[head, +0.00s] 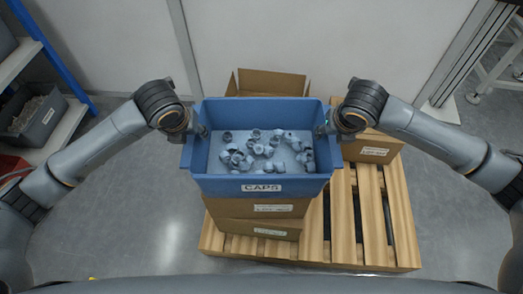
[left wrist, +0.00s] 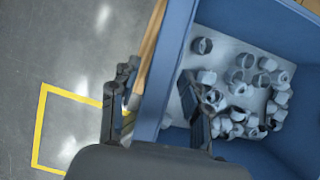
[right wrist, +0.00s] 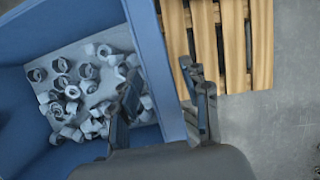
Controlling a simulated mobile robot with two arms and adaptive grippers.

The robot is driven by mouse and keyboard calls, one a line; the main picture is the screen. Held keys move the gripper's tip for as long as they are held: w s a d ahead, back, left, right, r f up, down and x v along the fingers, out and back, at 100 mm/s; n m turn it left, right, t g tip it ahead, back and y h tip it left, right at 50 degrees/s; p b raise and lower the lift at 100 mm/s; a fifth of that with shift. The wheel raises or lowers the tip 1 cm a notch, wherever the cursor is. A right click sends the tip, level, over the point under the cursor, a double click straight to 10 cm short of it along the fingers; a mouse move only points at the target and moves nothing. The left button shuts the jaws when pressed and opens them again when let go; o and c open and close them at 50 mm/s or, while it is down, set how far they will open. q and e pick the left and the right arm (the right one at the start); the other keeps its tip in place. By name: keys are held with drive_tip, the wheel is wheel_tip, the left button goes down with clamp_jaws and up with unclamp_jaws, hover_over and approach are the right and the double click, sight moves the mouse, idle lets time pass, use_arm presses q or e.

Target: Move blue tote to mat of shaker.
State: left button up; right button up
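The blue tote (head: 262,186), labelled CAPS, sits level on top of stacked cardboard boxes and holds many loose grey caps (head: 262,147). My left gripper (head: 200,132) is at its left wall. In the left wrist view the fingers stand open on either side of that wall (left wrist: 163,75), with gaps showing. My right gripper (head: 327,131) is at the right wall. In the right wrist view its fingers also stand apart, one inside and one outside the wall (right wrist: 155,65). I see no shaker or mat in these views.
Below are cardboard boxes (head: 258,230) on a wooden pallet (head: 375,255). An open carton (head: 270,83) stands behind and another box (head: 372,149) at the right. A shelf with a grey bin (head: 38,118) is at the left. A yellow floor outline (left wrist: 40,130) shows on otherwise clear floor.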

use_arm(q)
clamp_jaws()
use_arm(e)
clamp_jaws()
use_arm(q)
drive_tip(key=shift+w+r, duration=0.1)
drive_tip(key=shift+r, duration=0.05)
use_arm(e)
drive_tip(key=shift+r, duration=0.1)
